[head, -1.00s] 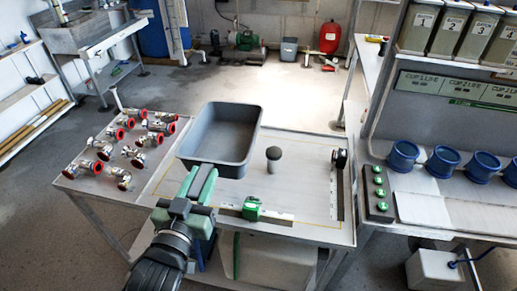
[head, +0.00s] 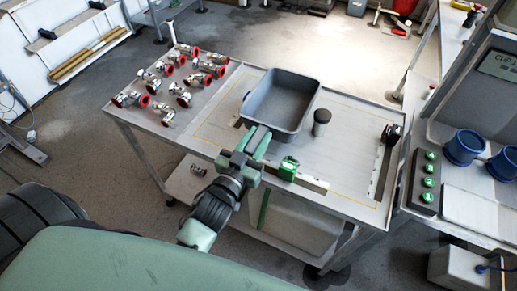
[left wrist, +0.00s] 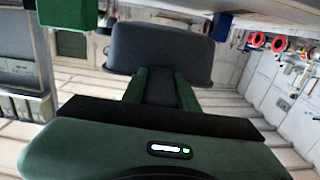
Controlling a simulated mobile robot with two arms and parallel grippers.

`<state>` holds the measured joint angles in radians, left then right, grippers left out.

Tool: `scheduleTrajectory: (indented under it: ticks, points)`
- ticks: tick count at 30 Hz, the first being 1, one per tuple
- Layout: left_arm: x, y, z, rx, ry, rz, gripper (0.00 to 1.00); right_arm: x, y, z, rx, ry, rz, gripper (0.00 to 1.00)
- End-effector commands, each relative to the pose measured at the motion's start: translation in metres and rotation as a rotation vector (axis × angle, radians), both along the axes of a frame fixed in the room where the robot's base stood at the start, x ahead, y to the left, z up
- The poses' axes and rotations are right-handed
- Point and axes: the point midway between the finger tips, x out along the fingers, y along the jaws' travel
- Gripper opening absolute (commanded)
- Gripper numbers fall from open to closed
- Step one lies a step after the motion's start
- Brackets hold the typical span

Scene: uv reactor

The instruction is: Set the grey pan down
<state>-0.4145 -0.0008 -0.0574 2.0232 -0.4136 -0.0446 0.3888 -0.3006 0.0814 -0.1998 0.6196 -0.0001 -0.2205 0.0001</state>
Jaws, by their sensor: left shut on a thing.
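The grey pan (head: 260,116) is a deep rectangular tub, open side up and empty, over the middle of the worktable. My left gripper (head: 258,140) is shut on its near wall. The left wrist view shows the pan (left wrist: 130,50) held at the end of the green fingers (left wrist: 160,88). The pan looks level. Its underside is hidden in the head view, so I cannot tell whether it touches the tabletop (head: 350,160). My right gripper is in neither view.
A dark-capped post (head: 321,122) stands just right of the pan. A green block (head: 288,169) lies by the front edge. Several red-ended metal fittings (head: 180,85) crowd the left end. A round black part (head: 390,134) is at the right edge. Bare tabletop lies between post and right edge.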

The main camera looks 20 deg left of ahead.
Motion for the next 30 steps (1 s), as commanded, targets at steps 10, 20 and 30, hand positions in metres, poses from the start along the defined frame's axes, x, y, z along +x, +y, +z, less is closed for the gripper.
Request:
scheduleTrajectory:
  ticks: [10,20,30]
  points:
    - [0.001,0.0,-0.039,-0.001,-0.003,0.001,0.0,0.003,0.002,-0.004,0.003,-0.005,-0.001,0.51]
    - [0.001,0.0,-0.048,0.0,-0.006,-0.001,0.0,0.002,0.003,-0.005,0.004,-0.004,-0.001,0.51]
    - [0.0,0.0,-0.052,0.0,-0.002,0.0,0.51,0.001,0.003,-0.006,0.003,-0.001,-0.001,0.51]
